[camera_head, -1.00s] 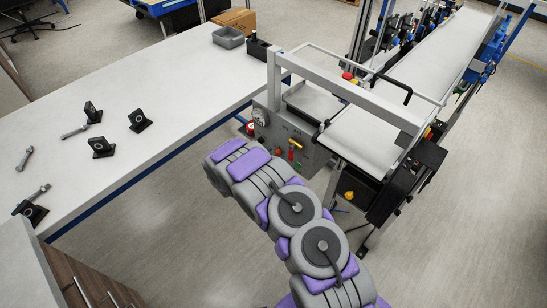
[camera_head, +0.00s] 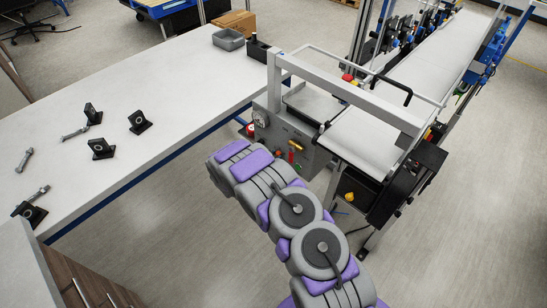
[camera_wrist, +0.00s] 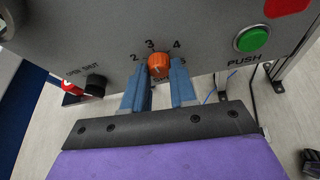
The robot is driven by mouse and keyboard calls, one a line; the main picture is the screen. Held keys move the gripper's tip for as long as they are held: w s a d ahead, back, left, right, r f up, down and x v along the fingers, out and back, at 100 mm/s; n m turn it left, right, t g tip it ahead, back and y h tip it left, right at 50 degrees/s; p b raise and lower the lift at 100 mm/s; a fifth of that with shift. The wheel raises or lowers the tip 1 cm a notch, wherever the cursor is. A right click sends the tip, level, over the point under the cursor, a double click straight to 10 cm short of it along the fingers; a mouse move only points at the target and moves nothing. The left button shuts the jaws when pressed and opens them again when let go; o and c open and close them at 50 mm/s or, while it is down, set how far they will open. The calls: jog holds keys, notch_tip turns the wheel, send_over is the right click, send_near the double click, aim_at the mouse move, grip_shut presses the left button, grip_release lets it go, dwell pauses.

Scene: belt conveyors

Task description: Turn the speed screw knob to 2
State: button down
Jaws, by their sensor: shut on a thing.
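The orange speed screw knob (camera_wrist: 158,66) sits on the grey control panel (camera_wrist: 110,38) in the wrist view. Printed numbers 2, 3, 4 and 5 run around it from left to right, with 3 above it. A small light mark shows on the knob's face; I cannot tell for sure which number it points at. My gripper (camera_wrist: 159,85) is shut on the knob, with one blue finger on its left side and one on its right. In the head view the panel (camera_head: 305,158) faces my arm, and my arm hides the gripper.
A green PUSH button (camera_wrist: 252,39) is right of the knob, below a red part (camera_wrist: 286,7). A black OPEN/SHUT knob (camera_wrist: 95,84) is to the left. The conveyor belt (camera_head: 360,145) runs behind the panel. A white table (camera_head: 130,85) with black brackets stands at left.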

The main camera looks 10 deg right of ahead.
jog(key=shift+r+n+p, duration=0.1)
jog(key=shift+n+p, duration=0.2)
jog(key=shift+p, duration=0.2)
jog(key=shift+w+a+n+g+h+p, duration=0.15)
jog(key=shift+n+g+h+p, duration=0.25)
jog(key=shift+n+g+p, duration=0.3)
jog(key=shift+w+a+n+g+h+p, duration=0.15)
jog(key=shift+n+g+h+p, duration=0.2)
jog(key=shift+n, duration=0.45)
jog(key=shift+w+f+n+g+h+b, duration=0.1)
jog(key=shift+n+g+h+b, duration=0.25)
jog(key=shift+n, duration=0.25)
jog(key=shift+f+n+g+h+b, duration=0.1)
jog(key=shift+n+g+h+b, duration=0.1)
jog(key=shift+n+b, duration=0.3)
jog(key=shift+w+a+n+g+h+b, duration=0.1)
jog(key=shift+n+g+h+b, duration=0.35)
jog(key=shift+n+b, duration=0.55)
jog(key=shift+r, duration=0.15)
jog(key=c, duration=1)
grip_release()
jog(key=shift+w, duration=0.1)
jog(key=shift+o, duration=0.5)
